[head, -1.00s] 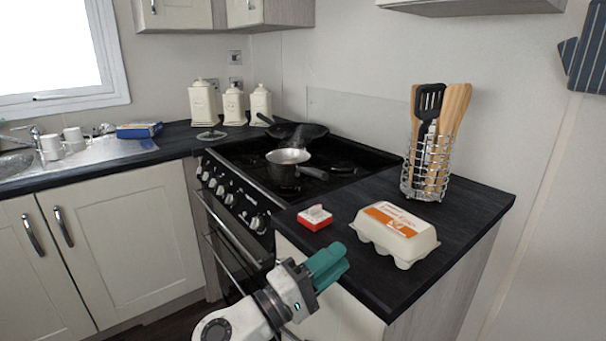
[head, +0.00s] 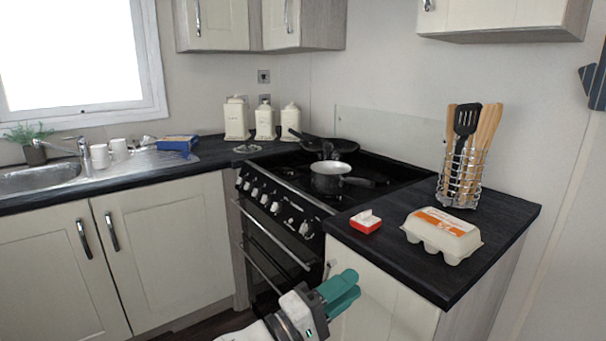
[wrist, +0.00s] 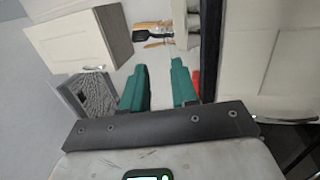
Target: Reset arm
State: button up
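My gripper (head: 350,284) has teal fingers and is in front of the cabinet below the right-hand worktop, at the bottom of the head view. In the wrist view the two fingers of my gripper (wrist: 159,67) stand apart with an empty gap between them. It touches nothing that I can see. The red and white small box (head: 366,222) and the egg carton (head: 441,235) lie on the worktop above and behind it. Most of my arm is cut off by the bottom edge of the head view.
The worktop edge (head: 390,279) runs close above my gripper. The black cooker (head: 270,211) bears a saucepan (head: 327,178) and a frying pan (head: 338,146). A wire utensil holder (head: 459,180) stands at the back right. A sink (head: 40,179) is at far left.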

jog(key=s+d+f+m+g+y+p, duration=0.25)
jog(key=s+d+f+g+y, duration=0.2)
jog(key=s+d+f, duration=0.35)
jog(key=s+d+f+m+g+y+p, duration=0.1)
jog(key=s+d+f+g+y+p, duration=0.2)
jog(key=s+d+f+y, duration=0.5)
jog(key=s+d+f+m+g+y+p, duration=0.1)
jog(key=s+d+f+y+p, duration=0.1)
jog(key=s, duration=0.8)
jog(key=s+d+f+m+g+y+p, duration=0.1)
jog(key=s+d+f+m+y+p, duration=0.1)
jog(key=s, duration=0.8)
jog(key=shift+s+d+y+p, duration=0.2)
jog(key=shift+d+y+p, duration=0.25)
jog(key=shift+p, duration=0.1)
jog(key=shift+o, duration=0.5)
jog(key=shift+g, duration=0.25)
